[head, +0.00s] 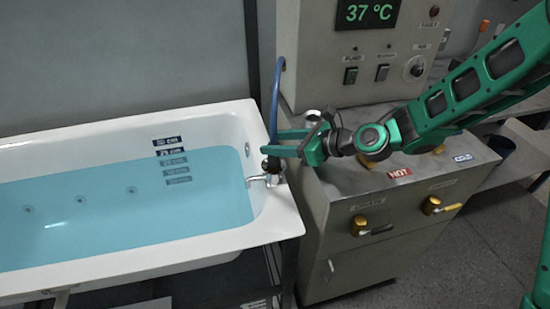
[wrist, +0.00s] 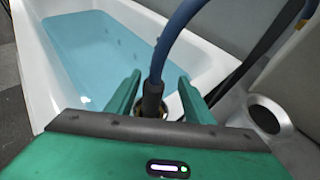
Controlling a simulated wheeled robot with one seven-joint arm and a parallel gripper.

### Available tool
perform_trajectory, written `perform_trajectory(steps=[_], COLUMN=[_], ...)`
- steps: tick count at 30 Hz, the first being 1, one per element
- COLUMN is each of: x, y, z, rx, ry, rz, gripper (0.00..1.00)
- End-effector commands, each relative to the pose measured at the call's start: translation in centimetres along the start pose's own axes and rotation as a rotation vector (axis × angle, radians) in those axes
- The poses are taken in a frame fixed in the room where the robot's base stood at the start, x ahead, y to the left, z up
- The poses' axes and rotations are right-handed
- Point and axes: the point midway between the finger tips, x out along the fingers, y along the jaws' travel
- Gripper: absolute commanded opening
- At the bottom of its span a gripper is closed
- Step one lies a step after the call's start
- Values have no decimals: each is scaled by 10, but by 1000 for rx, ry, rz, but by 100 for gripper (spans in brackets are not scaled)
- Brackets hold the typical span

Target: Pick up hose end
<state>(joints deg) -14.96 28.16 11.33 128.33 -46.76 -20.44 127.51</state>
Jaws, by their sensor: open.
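The blue hose (head: 275,95) comes out of the control box and hangs down to the tub's end rim. In the wrist view the blue hose (wrist: 178,32) curves down to its dark hose end (wrist: 152,98). My gripper (head: 272,143) is at the tub's end, with its green fingers around the hose. In the wrist view my gripper (wrist: 156,88) is open, with one finger on each side of the hose end and a visible gap at both sides. The lower tip of the hose end is hidden behind the gripper body. A brassy ring shows partly beside it.
The white bathtub (head: 285,218) holds blue water (head: 110,205). A metal tap (head: 262,179) sits at its end rim. The steel cabinet (head: 335,255) with yellow valve handles stands at right, under the control box (head: 325,75) reading 37 °C. A round metal opening (wrist: 270,116) lies right of my gripper.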

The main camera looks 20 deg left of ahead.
Motion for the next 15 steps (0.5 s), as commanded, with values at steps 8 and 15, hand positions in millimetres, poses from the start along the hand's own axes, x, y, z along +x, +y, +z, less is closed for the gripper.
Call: perform_trajectory(steps=[8,15], x=[34,49], y=[8,6], z=[0,0], rx=[0,1], ry=[1,0], rz=[2,-2], gripper=[48,48])
